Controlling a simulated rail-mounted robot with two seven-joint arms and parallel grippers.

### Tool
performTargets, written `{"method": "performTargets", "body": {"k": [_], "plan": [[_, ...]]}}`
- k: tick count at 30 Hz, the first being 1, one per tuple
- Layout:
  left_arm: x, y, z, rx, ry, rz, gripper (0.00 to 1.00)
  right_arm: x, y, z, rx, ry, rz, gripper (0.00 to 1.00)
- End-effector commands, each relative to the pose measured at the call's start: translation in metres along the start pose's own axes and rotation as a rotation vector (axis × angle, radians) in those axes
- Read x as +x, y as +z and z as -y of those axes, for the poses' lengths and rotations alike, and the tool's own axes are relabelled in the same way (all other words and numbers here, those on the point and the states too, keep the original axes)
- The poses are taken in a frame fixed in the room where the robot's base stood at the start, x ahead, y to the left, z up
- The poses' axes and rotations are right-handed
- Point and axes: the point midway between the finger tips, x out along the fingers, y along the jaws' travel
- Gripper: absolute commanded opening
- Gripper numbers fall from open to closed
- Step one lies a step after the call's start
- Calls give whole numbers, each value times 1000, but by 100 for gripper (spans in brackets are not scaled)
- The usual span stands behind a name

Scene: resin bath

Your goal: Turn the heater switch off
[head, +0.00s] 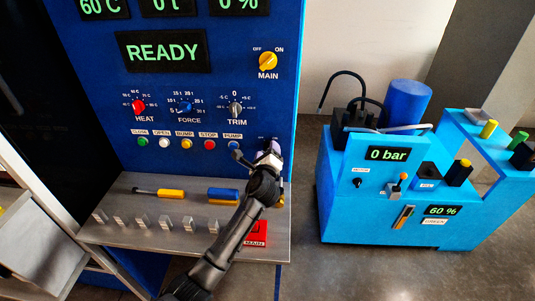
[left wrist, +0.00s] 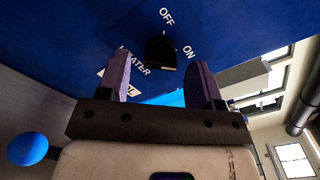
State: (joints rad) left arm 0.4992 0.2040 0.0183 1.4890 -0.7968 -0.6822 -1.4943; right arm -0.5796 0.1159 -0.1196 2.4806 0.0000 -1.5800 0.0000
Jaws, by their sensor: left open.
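The heater switch (left wrist: 161,52) is a black knob on the blue panel in the left wrist view. OFF and ON are printed beside it, and a partly covered label reads "ATER". I cannot tell which word the dark knob points at. My left gripper (left wrist: 161,62) is open, with its two purple fingers apart on either side of the knob in that view. I cannot tell whether they touch it. In the head view my left gripper (head: 270,153) is at the lower right of the panel and hides the switch. My right gripper is not in view.
The yellow MAIN knob (head: 268,61) and the HEAT, FORCE and TRIM knobs are higher on the panel. A row of coloured buttons (head: 187,144) lies left of my gripper. A grey shelf (head: 150,208) with brushes and metal blocks is below. A light-blue pump unit (head: 340,205) stands right.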

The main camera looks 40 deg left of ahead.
Motion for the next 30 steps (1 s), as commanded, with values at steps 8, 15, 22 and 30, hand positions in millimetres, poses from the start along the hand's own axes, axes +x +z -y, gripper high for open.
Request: {"method": "performTargets", "body": {"k": [8,15,22,30], "plan": [[1,0,0,0,0,0,60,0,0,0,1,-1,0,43],[1,0,0,0,0,0,39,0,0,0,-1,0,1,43],[1,0,0,0,0,1,17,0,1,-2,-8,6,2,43],[1,0,0,-15,0,0,10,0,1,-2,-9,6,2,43]]}}
